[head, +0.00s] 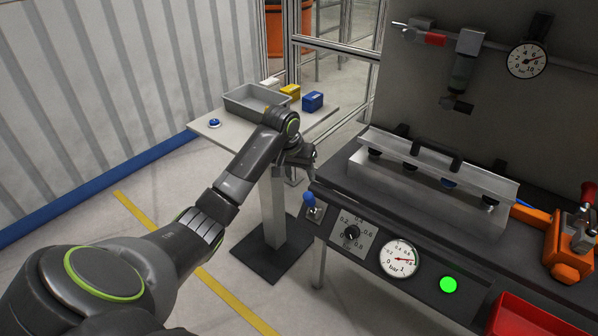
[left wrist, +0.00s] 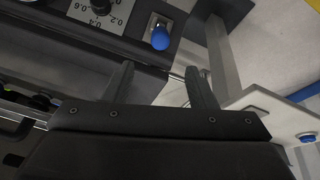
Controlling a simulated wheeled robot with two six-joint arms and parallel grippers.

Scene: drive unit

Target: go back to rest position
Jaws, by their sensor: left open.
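My left arm reaches in from the lower left of the head view. Its gripper (head: 296,166) is between the small side table and the left end of the dark workbench. In the left wrist view the two fingers (left wrist: 163,82) stand apart with nothing between them, so the gripper is open and empty. A blue-tipped toggle lever (head: 309,201) on the bench front is just below the gripper; it also shows beyond the fingers in the left wrist view (left wrist: 161,38). The fingers look apart from it. My right gripper is in neither view.
The side table (head: 207,130) holds a grey tray (head: 238,105), a blue button (head: 214,122) and small yellow and blue boxes. The workbench (head: 335,180) carries a metal fixture, a dial, a gauge (head: 398,259) and a lit green lamp (head: 448,284). An orange clamp tool (head: 570,250) and red bin (head: 520,318) are right.

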